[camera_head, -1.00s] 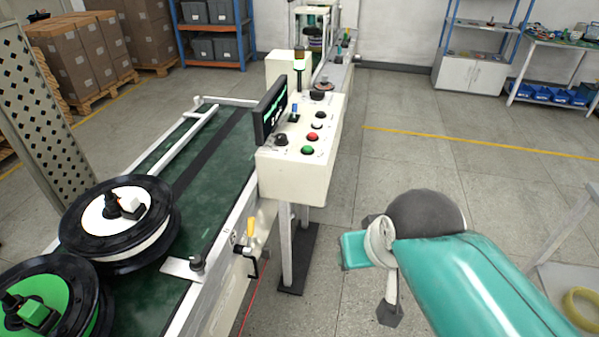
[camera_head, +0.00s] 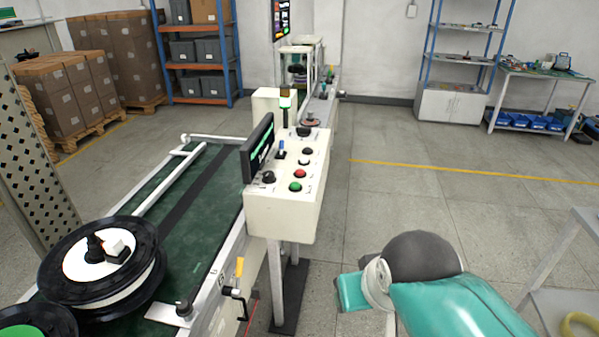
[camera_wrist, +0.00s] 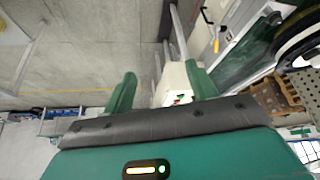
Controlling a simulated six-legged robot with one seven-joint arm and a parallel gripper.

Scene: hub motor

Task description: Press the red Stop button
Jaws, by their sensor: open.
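The red button (camera_head: 300,174) sits on the sloped top of a cream control box (camera_head: 282,216). A green button (camera_head: 296,187) is just in front of it and black controls are behind it. Labels are too small to read. In the wrist view my gripper (camera_wrist: 161,88) is open, its two green fingers apart with nothing held. The control box (camera_wrist: 172,80) shows beyond and between the fingers, with small red and green spots near its lower edge. In the head view my teal arm is at the lower right, well apart from the box; the fingers are not visible there.
A dark screen (camera_head: 258,147) stands on the box's left edge. A conveyor (camera_head: 190,215) with black reels (camera_head: 98,262) runs along the left. A grey table (camera_head: 570,250) is at the right edge. Open floor (camera_head: 385,215) lies right of the box.

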